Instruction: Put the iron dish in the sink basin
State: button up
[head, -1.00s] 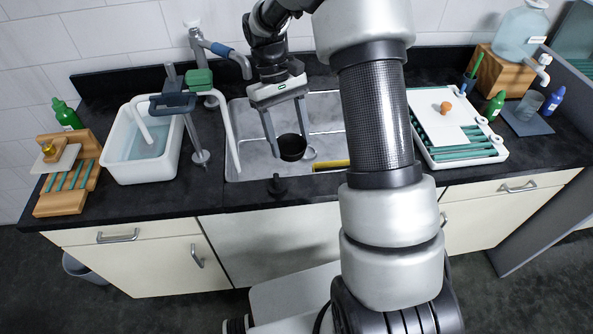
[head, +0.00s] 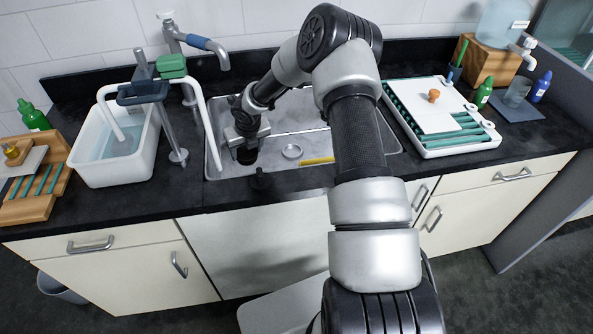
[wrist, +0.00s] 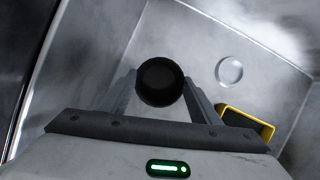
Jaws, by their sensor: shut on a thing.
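The iron dish, a small round black vessel (head: 246,156), is at the left side of the steel sink basin (head: 272,164). In the wrist view the dish (wrist: 160,82) sits between the two fingertips of my gripper (wrist: 160,76). My gripper (head: 245,144) points down into the left part of the basin and is shut on the dish. The basin floor (wrist: 195,45) shows below and around the dish in the wrist view. I cannot tell whether the dish touches the floor.
A clear round ring or drain (head: 292,152) and a yellow bar (head: 317,161) are in the basin to the right. A white tray (head: 470,143) is right.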

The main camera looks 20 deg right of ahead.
jog(key=shift+w+a+f+n, duration=0.25)
jog(key=shift+w+f+n, duration=0.1)
jog(key=shift+n, duration=0.25)
notch_tip(320, 180, down, 10)
jog(key=shift+r+b, duration=0.15)
jog(key=shift+b, duration=0.55)
jog(key=o, duration=1.3)
